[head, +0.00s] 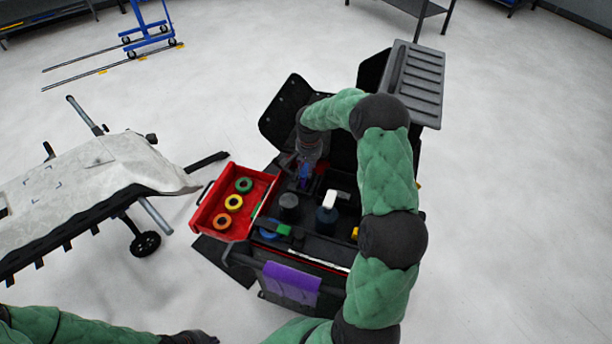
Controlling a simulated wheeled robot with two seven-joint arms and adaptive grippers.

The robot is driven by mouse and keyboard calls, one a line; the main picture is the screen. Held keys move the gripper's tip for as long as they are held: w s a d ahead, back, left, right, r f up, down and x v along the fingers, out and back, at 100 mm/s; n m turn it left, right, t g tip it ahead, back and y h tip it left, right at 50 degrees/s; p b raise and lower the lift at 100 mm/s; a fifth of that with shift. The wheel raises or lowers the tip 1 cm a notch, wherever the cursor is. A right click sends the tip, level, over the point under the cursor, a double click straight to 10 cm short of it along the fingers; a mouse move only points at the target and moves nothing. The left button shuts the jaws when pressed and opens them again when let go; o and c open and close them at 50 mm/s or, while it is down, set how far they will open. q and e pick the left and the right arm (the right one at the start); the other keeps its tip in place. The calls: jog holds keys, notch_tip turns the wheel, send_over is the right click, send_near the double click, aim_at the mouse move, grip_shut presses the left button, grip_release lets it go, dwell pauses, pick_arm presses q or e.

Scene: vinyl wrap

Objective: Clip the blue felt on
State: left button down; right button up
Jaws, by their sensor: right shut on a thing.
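My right gripper (307,158) reaches down over the back left of the black tool cart. It is shut on a small blue-purple piece (304,176) at the cart's top. The piece is small and partly hidden by the fingers, so I cannot tell for sure that it is the blue felt. My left gripper (190,338) shows only in part at the bottom edge, well away from the cart, and its fingers cannot be made out.
The black cart (325,245) holds a spray bottle (327,213), a dark cylinder (289,205) and a green tool (277,228). A red drawer (212,208) with coloured tape rolls sticks out left. A purple cloth (290,283) hangs in front. A car panel (110,160) stands left.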

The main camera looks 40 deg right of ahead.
jog(key=shift+f+b, duration=0.75)
jog(key=shift+f, duration=0.15)
dwell(1.5)
jog(key=o, duration=0.9)
jog(key=shift+o, duration=0.2)
notch_tip(320, 180, up, 12)
jog(key=shift+s+a, duration=0.2)
jog(key=shift+s, duration=0.1)
